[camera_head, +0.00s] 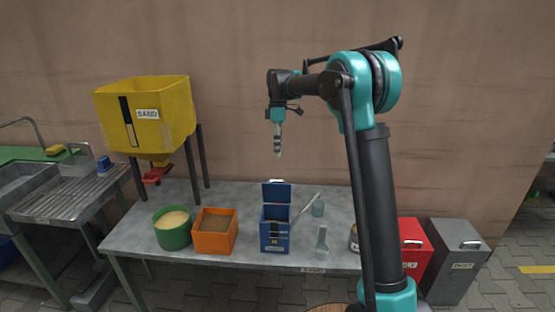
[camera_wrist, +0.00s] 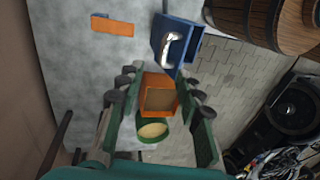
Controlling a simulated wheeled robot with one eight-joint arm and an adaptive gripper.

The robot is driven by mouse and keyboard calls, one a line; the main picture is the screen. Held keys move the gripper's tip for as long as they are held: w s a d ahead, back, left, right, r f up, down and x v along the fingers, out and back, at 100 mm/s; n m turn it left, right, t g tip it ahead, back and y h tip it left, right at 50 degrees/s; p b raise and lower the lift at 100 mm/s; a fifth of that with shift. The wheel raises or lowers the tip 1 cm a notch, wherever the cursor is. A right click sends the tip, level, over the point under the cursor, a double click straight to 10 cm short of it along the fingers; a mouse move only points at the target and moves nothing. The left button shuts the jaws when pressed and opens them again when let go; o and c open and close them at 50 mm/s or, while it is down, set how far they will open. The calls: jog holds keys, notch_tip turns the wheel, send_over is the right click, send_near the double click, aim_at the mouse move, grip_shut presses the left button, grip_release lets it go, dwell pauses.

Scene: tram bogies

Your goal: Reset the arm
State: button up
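My arm is raised over the grey table (camera_head: 135,238), and my gripper (camera_head: 278,154) hangs fingers-down, well above the tabletop. In the wrist view my gripper (camera_wrist: 157,82) has its green fingers wide apart, with nothing held between them. Beyond the fingers I see the orange box (camera_wrist: 158,98), the green round container (camera_wrist: 152,131) and the blue box (camera_wrist: 172,40). None of them is touched by the gripper.
The green container (camera_head: 172,229), orange box (camera_head: 214,231) and open blue box (camera_head: 274,235) stand on the table. A yellow sand hopper (camera_head: 165,110) stands at left. Red (camera_head: 413,248) and grey (camera_head: 455,262) boxes are at right. The air around the gripper is clear.

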jog(key=shift+r, duration=0.25)
jog(key=s+d+f+m+t, duration=0.2)
jog(key=s+d+f+m, duration=0.15)
jog(key=s+d, duration=0.3)
jog(key=s+d+f+m+t, duration=0.1)
jog(key=s+d+f+m, duration=0.1)
jog(key=s+d+m, duration=0.4)
jog(key=s+d+f+m+t, duration=0.1)
jog(key=s+d+f+m, duration=0.3)
jog(key=s, duration=0.6)
jog(key=s+d+f+m+t, duration=0.2)
jog(key=s+d+f+m, duration=0.2)
jog(key=s, duration=0.7)
notch_tip(320, 180, down, 4)
jog(key=d, duration=0.2)
jog(key=shift+d+f+t, duration=0.25)
jog(key=shift+d+t, duration=0.05)
